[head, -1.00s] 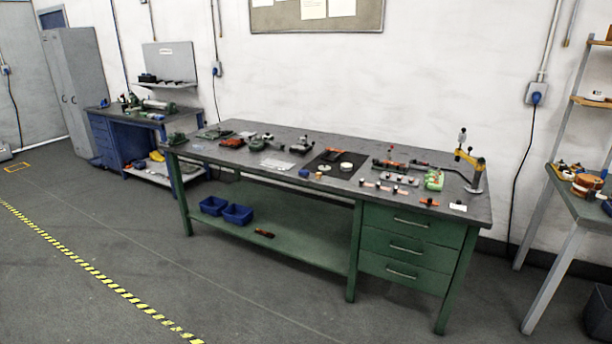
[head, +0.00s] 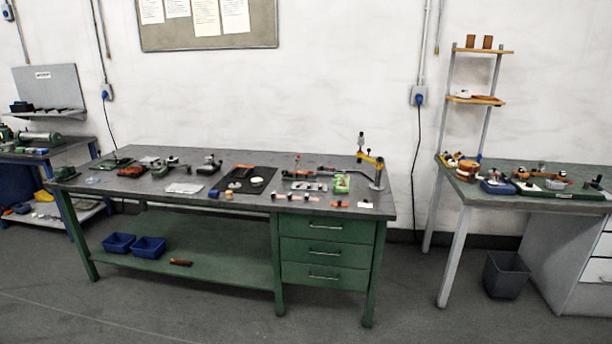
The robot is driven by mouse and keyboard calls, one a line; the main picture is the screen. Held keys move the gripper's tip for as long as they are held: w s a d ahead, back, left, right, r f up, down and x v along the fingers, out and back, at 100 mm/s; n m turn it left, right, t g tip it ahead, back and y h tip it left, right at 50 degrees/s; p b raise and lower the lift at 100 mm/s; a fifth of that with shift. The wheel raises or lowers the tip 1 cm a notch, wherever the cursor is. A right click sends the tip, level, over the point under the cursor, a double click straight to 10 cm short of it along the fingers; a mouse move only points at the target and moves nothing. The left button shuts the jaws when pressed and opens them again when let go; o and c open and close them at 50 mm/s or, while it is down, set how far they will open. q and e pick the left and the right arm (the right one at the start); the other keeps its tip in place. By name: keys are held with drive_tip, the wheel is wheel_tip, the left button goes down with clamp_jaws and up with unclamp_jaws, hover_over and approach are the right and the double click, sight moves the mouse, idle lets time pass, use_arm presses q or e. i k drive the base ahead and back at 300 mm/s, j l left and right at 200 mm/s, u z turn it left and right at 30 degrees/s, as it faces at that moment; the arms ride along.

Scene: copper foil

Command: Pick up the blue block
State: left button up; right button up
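A small blue block (head: 214,194) lies near the front edge of the green-framed workbench (head: 150,200), left of the dark mat (head: 257,186). A small tan piece (head: 228,195) sits just right of it. The block is small in the head view and its details are hard to make out. Neither of my grippers shows in the head view.
The workbench has drawers (head: 325,250) at right and a lower shelf with blue bins (head: 148,247). A second table (head: 470,190) stands at right, with a dark waste bin (head: 506,275) beneath it. The floor in front is clear.

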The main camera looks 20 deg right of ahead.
sight(212, 193)
drive_tip(key=i+j+z, duration=0.1)
drive_tip(key=i, duration=0.3)
drive_tip(key=i+j+z, duration=0.1)
drive_tip(key=i, duration=0.35)
drive_tip(key=i+j+z, duration=0.1)
drive_tip(key=i+j, duration=0.2)
drive_tip(key=i, duration=0.1)
